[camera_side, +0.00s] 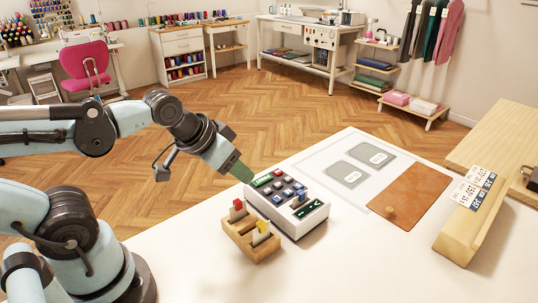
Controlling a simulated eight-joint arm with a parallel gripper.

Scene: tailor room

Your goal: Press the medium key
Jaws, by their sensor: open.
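A white keypad device (315,222) stands on the white table, with a green strip at its far left end, several dark, blue and light keys on its sloped top (286,188) and a dark green panel at its near right end. The key labels are too small to read, so I cannot tell which key is the medium one. I cannot tell whether the fingertips touch the device. No object shows between the fingers.
A grey-patterned mat (350,166) and a brown board (412,191) with a small knob lie to the right. A wooden stand (462,231) holds printed tags farther right. Bare table lies in front.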

